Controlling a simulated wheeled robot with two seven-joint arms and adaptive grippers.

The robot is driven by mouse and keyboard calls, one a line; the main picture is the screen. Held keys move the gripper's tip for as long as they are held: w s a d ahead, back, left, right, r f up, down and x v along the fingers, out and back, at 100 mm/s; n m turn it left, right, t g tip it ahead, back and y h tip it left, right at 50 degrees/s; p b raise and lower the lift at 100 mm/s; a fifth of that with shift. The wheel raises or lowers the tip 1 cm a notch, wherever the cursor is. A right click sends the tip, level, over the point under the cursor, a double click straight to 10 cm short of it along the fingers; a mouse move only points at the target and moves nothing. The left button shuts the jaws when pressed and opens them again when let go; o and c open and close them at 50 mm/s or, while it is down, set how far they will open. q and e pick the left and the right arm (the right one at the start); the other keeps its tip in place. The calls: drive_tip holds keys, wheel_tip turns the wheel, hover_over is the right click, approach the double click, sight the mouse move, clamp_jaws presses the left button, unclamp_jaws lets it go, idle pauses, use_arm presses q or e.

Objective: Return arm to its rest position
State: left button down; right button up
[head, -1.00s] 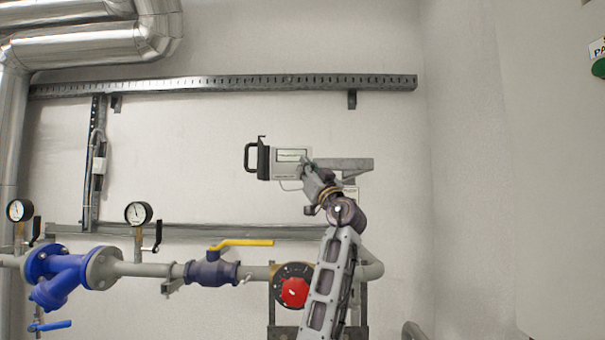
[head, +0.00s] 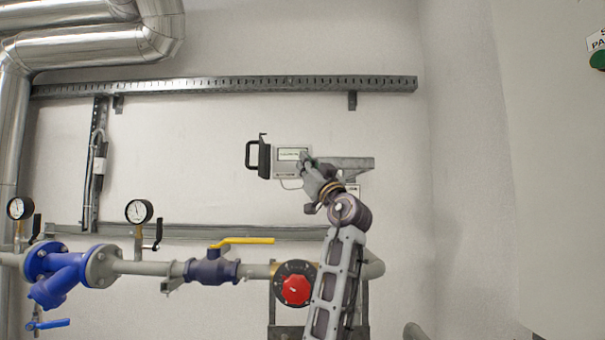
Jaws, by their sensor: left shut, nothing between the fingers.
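My left arm rises from the bottom of the head view, right of the middle. Its left gripper (head: 308,162) is at the upper end of the arm, shut and empty. It overlaps the right part of a light grey box (head: 291,155) with a black handle (head: 251,156) on its left side. I cannot tell whether the fingertips touch the box. The box sits at the left end of a grey wall bracket (head: 350,164). My right gripper is not in view.
A pipe runs below with a yellow-handled valve (head: 211,270), a red round knob (head: 295,290) close left of my arm, a blue strainer (head: 58,272) and two gauges (head: 138,212). A perforated rail (head: 230,84) crosses the wall above.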

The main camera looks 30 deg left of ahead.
use_arm(q)
drive_tip(key=shift+s+d, duration=0.4)
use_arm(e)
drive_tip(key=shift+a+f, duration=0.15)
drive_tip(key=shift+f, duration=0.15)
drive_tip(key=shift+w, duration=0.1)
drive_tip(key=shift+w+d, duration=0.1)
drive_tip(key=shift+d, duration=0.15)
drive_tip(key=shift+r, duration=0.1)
use_arm(q)
wheel_tip(320, 180, up, 2)
drive_tip(key=shift+p, duration=0.9)
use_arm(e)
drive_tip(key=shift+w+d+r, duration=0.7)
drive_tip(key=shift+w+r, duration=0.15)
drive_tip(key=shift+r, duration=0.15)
